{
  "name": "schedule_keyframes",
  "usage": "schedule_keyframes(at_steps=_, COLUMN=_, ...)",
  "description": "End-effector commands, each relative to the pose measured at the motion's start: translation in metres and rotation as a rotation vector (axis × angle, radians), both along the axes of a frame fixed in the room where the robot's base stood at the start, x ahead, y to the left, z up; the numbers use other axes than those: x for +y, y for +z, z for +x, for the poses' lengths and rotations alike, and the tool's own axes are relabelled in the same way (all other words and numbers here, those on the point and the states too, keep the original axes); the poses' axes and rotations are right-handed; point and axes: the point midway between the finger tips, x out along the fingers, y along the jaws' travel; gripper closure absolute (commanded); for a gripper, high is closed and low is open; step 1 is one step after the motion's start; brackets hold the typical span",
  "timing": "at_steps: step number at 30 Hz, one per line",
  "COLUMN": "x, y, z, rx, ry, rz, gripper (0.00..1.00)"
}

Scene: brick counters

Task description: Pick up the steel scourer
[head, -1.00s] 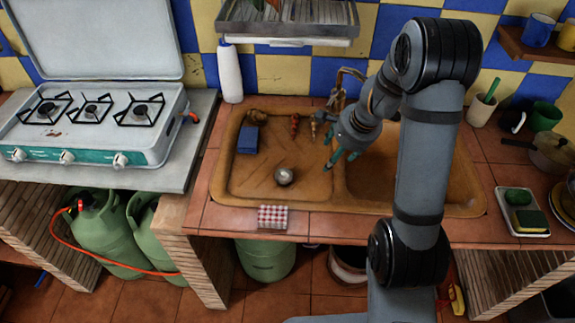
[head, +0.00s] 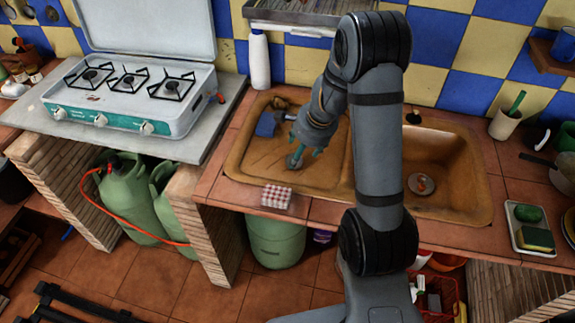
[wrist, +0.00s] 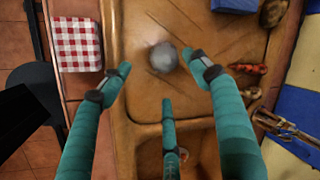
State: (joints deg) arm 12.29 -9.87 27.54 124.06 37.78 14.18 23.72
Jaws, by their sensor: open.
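The steel scourer is a small round grey ball. In the wrist view the scourer (wrist: 164,57) lies on the brown sink's left, ribbed area, just beyond my teal fingertips. In the head view the scourer (head: 293,162) is partly hidden by my fingers. My gripper (head: 302,150) points down at it over the left part of the sink. In the wrist view my gripper (wrist: 160,78) has its three fingers spread open, one on each side of the scourer's line and one below. No finger is clearly touching it, and nothing is held.
A red-checked cloth (head: 276,197) lies on the counter's front edge. A blue block (head: 266,124) sits behind the scourer in the brown sink (head: 232,165). A reddish item (wrist: 248,69) and the tap (wrist: 283,126) are right in the wrist view. The right basin holds a drain (head: 421,184).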

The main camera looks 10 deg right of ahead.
Motion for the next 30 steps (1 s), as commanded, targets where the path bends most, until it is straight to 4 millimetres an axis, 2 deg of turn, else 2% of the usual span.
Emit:
schedule_keyframes(at_steps=1, x=0.001, y=-0.011, z=0.002, rx=0.002, ry=0.0, rz=0.0, gripper=0.38)
schedule_keyframes(at_steps=8, x=0.004, y=-0.026, z=0.01, rx=0.0, ry=0.001, rz=0.0, gripper=0.38)
schedule_keyframes(at_steps=15, x=0.01, y=-0.059, z=0.025, rx=0.001, ry=0.001, rz=0.0, gripper=0.38)
schedule_keyframes(at_steps=18, x=0.012, y=-0.067, z=0.029, rx=0.0, ry=0.001, rz=0.001, gripper=0.38)
schedule_keyframes(at_steps=26, x=0.012, y=-0.068, z=0.03, rx=-0.001, ry=0.001, rz=0.0, gripper=0.38)
schedule_keyframes(at_steps=30, x=0.012, y=-0.068, z=0.03, rx=0.0, ry=0.001, rz=0.0, gripper=0.45)
